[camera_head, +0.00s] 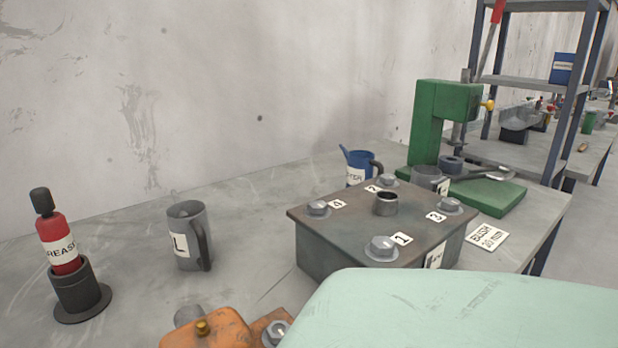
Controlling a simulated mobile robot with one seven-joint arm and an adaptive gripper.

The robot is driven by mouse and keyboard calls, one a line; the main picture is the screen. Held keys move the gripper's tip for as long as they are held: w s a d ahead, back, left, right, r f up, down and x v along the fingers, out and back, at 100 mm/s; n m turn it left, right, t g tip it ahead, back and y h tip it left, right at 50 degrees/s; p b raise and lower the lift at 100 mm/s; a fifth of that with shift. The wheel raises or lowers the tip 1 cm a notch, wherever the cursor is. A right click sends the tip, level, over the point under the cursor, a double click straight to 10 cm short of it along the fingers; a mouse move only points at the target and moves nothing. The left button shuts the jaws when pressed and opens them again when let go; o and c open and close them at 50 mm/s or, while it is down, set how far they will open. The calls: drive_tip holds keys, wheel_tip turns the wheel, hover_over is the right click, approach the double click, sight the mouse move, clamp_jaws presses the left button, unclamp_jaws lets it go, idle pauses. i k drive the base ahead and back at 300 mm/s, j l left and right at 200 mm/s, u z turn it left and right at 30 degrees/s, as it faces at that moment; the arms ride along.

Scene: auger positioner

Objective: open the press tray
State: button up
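The green press (427,122) stands at the back right of the bench, with a red-handled lever (489,40) and a yellow knob (488,105). Its green base (495,197) lies flat on the bench. A grey ring-shaped part (450,164) and a grey piece with a flattened end (497,173) sit at the base, under the ram. I cannot tell which part is the press tray or whether it is open. My gripper is not in view. A pale green rounded surface covers the lower right.
A grey metal box (345,257) with numbered bolts stands before the press, a blue oiler (357,165) behind it. A grey jug (188,240), red grease bottle (62,240) and orange part (228,330) are left. A label card (487,236) lies right. Shelving (515,83) rises behind.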

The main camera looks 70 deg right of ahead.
sight(454, 170)
drive_tip(key=k+j, duration=0.1)
drive_tip(key=k, duration=0.7)
drive_tip(key=k+z, duration=0.1)
drive_tip(key=z, duration=0.75)
drive_tip(key=k+z, duration=0.15)
drive_tip(key=z, duration=1.5)
drive_tip(key=i+l+z, duration=0.1)
drive_tip(key=l, duration=0.25)
drive_tip(key=i+l+z, duration=0.15)
drive_tip(key=i+l, duration=0.1)
drive_tip(key=l, duration=0.05)
